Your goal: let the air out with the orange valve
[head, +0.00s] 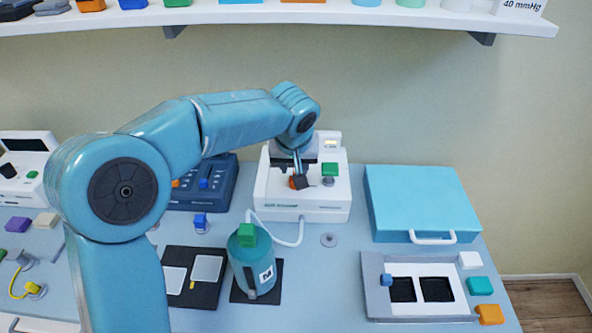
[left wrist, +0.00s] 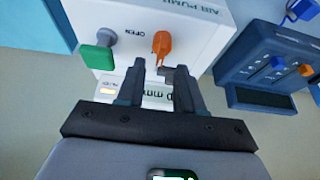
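The white air pump (head: 320,208) stands at the back middle of the table; it fills the upper middle of the left wrist view (left wrist: 190,22). Its orange valve (left wrist: 162,46) has a flat handle, with the word OPEN printed beside it. In the head view the valve (head: 292,183) is mostly hidden by my left gripper (head: 300,178). In the left wrist view my left gripper (left wrist: 160,75) is open, its fingertips close to the valve; I cannot tell if they touch it. A green knob (head: 329,170) sits beside the valve. My right gripper is not in view.
A white hose (head: 298,236) runs from the pump toward a teal cylinder (head: 252,268) with a green top. A dark blue device (head: 222,187) stands left of the pump and a light blue case (head: 420,195) right. A white shelf (head: 350,17) hangs above.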

